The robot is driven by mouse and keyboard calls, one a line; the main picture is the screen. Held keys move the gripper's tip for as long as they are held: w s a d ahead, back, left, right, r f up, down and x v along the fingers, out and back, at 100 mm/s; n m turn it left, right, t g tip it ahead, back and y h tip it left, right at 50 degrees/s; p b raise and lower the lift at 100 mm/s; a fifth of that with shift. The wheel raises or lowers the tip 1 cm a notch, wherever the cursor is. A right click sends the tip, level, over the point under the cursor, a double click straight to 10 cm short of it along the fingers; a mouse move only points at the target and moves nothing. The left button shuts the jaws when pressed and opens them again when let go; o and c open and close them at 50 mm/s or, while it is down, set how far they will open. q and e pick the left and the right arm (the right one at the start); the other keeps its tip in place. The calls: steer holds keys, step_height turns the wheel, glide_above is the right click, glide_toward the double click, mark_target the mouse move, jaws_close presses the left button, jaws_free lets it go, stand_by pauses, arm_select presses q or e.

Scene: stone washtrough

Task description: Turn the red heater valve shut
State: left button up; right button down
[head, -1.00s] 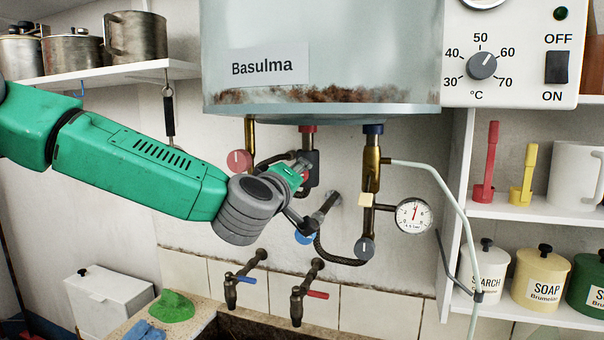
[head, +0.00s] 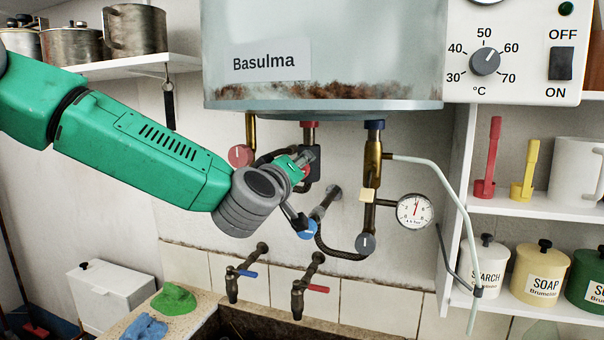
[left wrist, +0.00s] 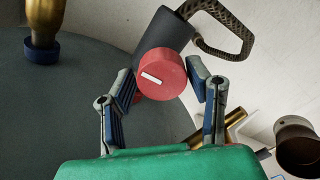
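A red round valve knob (left wrist: 161,75) with a white bar mark sits on a dark cylindrical body (left wrist: 163,35) in the left wrist view. My left gripper (left wrist: 162,76) has its fingers spread on either side of the knob, close to its rim. Firm contact on both sides cannot be made out. In the head view my left gripper (head: 302,162) is at the dark fitting (head: 314,170) under the heater's red collar (head: 309,130), and it hides the knob there. The heater (head: 325,60) is pale with rust along its lower edge. My right gripper is not in view.
A separate red disc (head: 240,156) hangs left of my gripper. A blue knob (head: 307,229), a grey knob (head: 365,243) and a pressure gauge (head: 415,211) are nearby. Two taps stand over the trough below. Shelves (head: 530,212) stand at right.

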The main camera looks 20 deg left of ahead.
arm_select(q)
steer(key=shift+s+a+f, duration=0.1)
steer(key=shift+a+f, duration=0.05)
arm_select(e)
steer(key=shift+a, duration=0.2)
arm_select(q)
steer(key=shift+s+f, duration=0.1)
steer(key=shift+s, duration=0.15)
steer(key=s, duration=1.1)
steer(key=shift+s+a, duration=0.2)
steer(key=shift+a, duration=0.1)
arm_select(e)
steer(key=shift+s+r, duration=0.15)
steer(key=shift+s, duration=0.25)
